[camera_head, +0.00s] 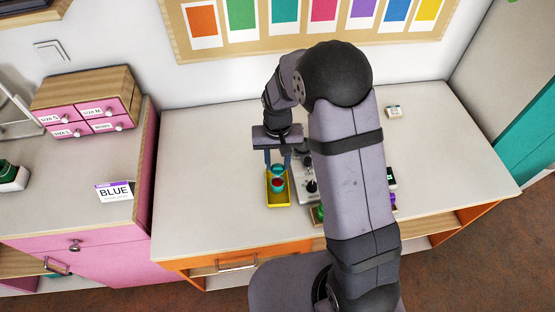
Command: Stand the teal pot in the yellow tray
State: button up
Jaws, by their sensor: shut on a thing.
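The teal pot (278,169) is small and sits between the fingers of my gripper (278,164), which is shut on it. The yellow tray (279,203) lies on the white worktop directly below my gripper. A small red round thing (277,183) shows just under the pot, within the outline of the tray. I cannot tell whether the pot touches the tray or is held above it.
A grey device with dark knobs (310,186) stands just right of the tray, partly hidden by my arm. A small box (393,112) lies at the back right. A pink drawer cabinet (88,100) and a BLUE card (115,192) stand left. The worktop left of the tray is clear.

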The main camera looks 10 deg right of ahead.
aim_at(277, 171)
jog(key=shift+f+b, duration=1.75)
jog(key=shift+f, duration=0.55)
jog(key=shift+f+b, duration=0.5)
jog(key=shift+f, duration=0.25)
jog(key=shift+f+p, duration=0.15)
jog(key=shift+p, duration=0.2)
dwell(0.9)
jog(key=o, duration=1.6)
jog(key=shift+r, duration=0.2)
jog(key=shift+r+p, duration=2.95)
jog(key=shift+r, duration=0.4)
grip_shut()
